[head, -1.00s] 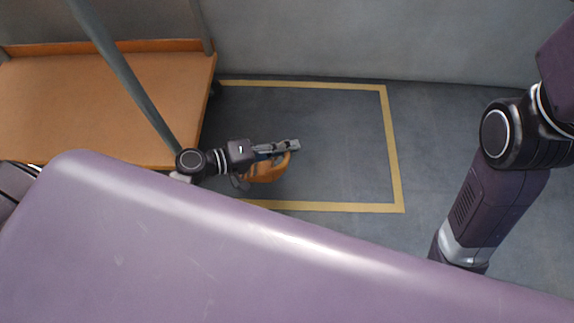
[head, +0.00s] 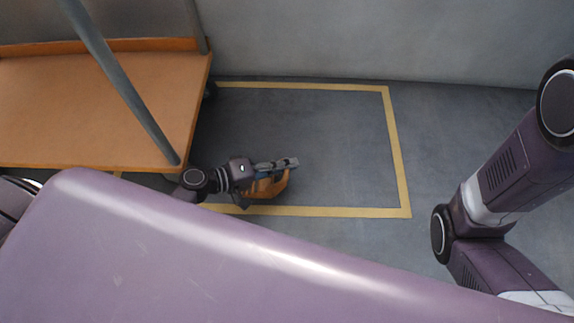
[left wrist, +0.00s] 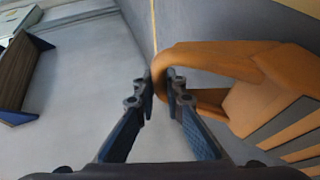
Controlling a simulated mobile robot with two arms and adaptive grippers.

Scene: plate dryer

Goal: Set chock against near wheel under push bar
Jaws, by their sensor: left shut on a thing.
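The chock (head: 268,188) is an orange block with a looped handle. In the left wrist view the chock (left wrist: 265,103) lies to the right, its handle (left wrist: 205,58) reaching between the fingers and dark ribs on one face. My left gripper (head: 292,163) is shut on this handle, over the floor to the right of the cart. The cart has an orange deck (head: 90,120) and a grey push bar (head: 115,75). A dark wheel (head: 210,89) shows at the deck's far right corner. The near wheel is hidden under the deck. My right gripper is out of view.
A grey wall (head: 380,40) runs along the back. My own purple body covers the front of the head view.

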